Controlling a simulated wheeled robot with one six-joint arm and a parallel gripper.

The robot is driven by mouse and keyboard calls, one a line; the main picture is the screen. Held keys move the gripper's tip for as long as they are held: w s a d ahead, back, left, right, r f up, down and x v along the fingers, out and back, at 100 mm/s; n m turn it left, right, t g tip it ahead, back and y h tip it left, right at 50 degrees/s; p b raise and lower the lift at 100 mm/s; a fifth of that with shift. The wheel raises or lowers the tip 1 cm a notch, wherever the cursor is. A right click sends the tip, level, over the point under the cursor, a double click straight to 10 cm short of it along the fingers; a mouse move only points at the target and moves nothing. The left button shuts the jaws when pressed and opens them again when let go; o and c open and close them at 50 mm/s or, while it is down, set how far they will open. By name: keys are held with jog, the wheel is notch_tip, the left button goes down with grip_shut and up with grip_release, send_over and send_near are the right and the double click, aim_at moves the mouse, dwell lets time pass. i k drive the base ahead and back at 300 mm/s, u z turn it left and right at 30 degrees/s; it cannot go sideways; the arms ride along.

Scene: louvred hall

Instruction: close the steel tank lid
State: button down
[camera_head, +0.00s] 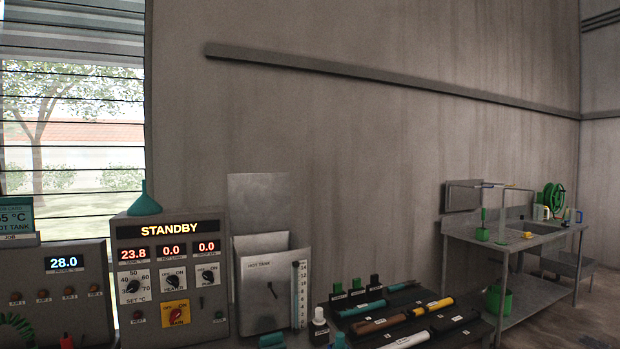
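The steel tank (275,307), marked HOT TANK, stands at the lower middle of the head view. Its lid (258,204) is a flat grey steel panel standing upright at the back of the tank, so the lid is open. The tank's opening shows below the lid, but its inside is mostly hidden behind the front wall. My gripper is not in view.
A control panel (171,275) reading STANDBY, with a teal funnel (144,201) on top, stands close left of the tank. A clear graduated gauge (299,295) is at the tank's right. Tools lie on a dark tray (365,321). A sink bench (515,235) is far right.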

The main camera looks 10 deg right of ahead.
aim_at(258, 203)
jog(key=z, duration=1.9)
jog(key=i, duration=4.8)
jog(key=u, duration=2.95)
jog(key=i, duration=3.25)
jog(key=u, duration=0.55)
